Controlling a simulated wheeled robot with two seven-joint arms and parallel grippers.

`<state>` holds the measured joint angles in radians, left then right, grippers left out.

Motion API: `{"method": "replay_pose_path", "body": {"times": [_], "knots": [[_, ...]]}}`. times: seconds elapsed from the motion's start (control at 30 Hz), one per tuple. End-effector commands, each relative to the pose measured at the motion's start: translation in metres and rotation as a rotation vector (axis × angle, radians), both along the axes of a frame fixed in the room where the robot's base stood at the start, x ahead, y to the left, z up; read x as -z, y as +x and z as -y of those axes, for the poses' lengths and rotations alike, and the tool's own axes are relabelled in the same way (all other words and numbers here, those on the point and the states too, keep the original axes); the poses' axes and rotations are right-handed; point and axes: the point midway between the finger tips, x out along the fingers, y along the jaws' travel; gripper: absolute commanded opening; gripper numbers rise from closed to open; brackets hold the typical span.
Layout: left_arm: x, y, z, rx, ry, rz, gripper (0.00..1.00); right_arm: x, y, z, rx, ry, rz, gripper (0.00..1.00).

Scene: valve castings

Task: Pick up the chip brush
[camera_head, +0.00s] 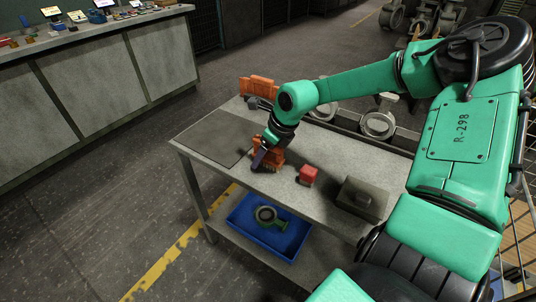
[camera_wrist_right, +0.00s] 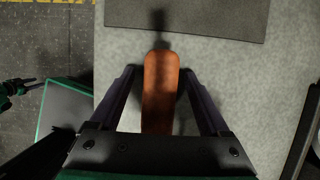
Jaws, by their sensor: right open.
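The chip brush appears to be the long orange piece with a rounded end (camera_wrist_right: 161,92) in the right wrist view. It lies between the two dark fingers of my right gripper (camera_wrist_right: 158,72), which is open with a gap on each side. In the head view my right gripper (camera_head: 262,158) points down at the worktable, and orange (camera_head: 277,155) shows beside its fingers. The brush's bristles cannot be made out. A green and black part at the left edge of the right wrist view looks like my left gripper (camera_wrist_right: 16,87); its jaws are unclear.
A blue bin (camera_head: 250,243) holding a casting sits on the lower shelf.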

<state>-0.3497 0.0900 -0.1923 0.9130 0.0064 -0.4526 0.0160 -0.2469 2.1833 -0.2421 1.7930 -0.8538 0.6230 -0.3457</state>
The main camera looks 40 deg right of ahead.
Motion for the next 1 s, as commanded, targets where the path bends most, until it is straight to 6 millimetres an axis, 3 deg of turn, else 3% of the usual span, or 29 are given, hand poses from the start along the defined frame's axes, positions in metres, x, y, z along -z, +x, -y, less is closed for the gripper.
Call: {"method": "replay_pose_path", "body": {"times": [0.1, 0.3, 0.33, 0.73, 0.87, 1.0], "knots": [[0.000, -0.001, 0.000, 0.000, 0.000, -0.001, 0.50, -0.001, 0.000, 0.000, 0.000, 0.000, 0.001, 0.80], [0.000, -0.001, 0.000, 0.000, 0.000, -0.001, 0.50, -0.001, 0.000, 0.000, 0.000, 0.000, 0.000, 0.04], [0.000, -0.001, 0.000, 0.000, 0.000, -0.001, 0.50, -0.001, 0.000, 0.000, 0.000, 0.000, 0.000, 0.00], [-0.001, -0.001, -0.001, 0.000, 0.000, 0.000, 0.50, -0.011, 0.000, 0.000, -0.001, -0.001, 0.002, 0.00], [-0.001, -0.007, -0.002, 0.004, 0.001, 0.000, 0.50, -0.038, 0.001, 0.000, 0.000, -0.001, 0.005, 0.00], [0.000, -0.018, -0.003, 0.009, 0.002, -0.004, 0.50, -0.090, 0.002, 0.000, 0.000, -0.002, 0.009, 0.00]]}}
